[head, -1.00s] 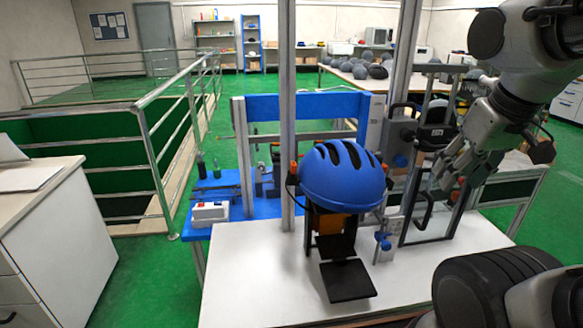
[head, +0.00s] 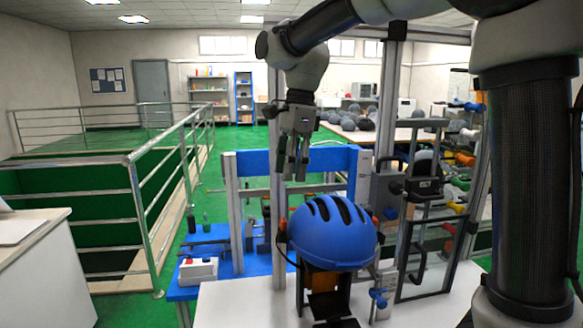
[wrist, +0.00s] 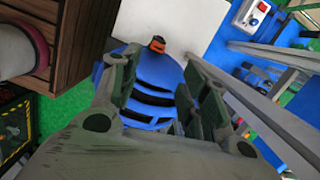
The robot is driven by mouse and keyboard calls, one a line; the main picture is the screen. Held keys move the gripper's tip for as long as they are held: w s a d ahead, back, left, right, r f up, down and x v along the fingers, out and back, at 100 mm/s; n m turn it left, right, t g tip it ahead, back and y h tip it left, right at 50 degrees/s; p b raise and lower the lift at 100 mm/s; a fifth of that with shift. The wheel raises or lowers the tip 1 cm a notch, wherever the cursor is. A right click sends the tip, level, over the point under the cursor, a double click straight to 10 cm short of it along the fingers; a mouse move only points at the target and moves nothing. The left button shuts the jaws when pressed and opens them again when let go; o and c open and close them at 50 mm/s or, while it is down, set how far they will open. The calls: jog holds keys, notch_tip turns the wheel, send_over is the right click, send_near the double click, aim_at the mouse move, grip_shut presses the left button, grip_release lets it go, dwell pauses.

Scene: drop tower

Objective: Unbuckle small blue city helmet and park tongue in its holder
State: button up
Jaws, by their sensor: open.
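The blue vented helmet (head: 331,232) sits upright on its stand in the drop tower, above the white table. In the wrist view the helmet (wrist: 150,85) shows between and beyond my fingers. My gripper (head: 291,172) is open and empty, pointing down, above and a little left of the helmet, apart from it. In the wrist view the gripper (wrist: 150,95) fingers are spread. A small orange-and-black part (wrist: 157,44) shows at the helmet's edge. The buckle, its tongue and the tongue's holder cannot be made out.
A metal upright (head: 278,150) stands close by my gripper, left of the helmet. A grey frame with a black-handled carriage (head: 424,180) stands at right. A white box with a red button (head: 198,271) sits on the blue base. The white table (head: 240,305) is clear at front left.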

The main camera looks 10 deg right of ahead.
aim_at(284, 220)
jog(key=shift+m, duration=0.8)
jog(key=f, duration=0.4)
jog(key=a+f, duration=0.1)
jog(key=f, duration=0.7)
jog(key=shift+s+a, duration=0.25)
jog(key=shift+s, duration=0.15)
jog(key=c, duration=0.8)
jog(key=shift+o, duration=0.2)
jog(key=shift+w+d+r, duration=0.1)
jog(key=shift+d+r, duration=0.05)
jog(key=shift+r, duration=0.75)
jog(key=shift+d+r, duration=0.1)
jog(key=shift+r, duration=0.8)
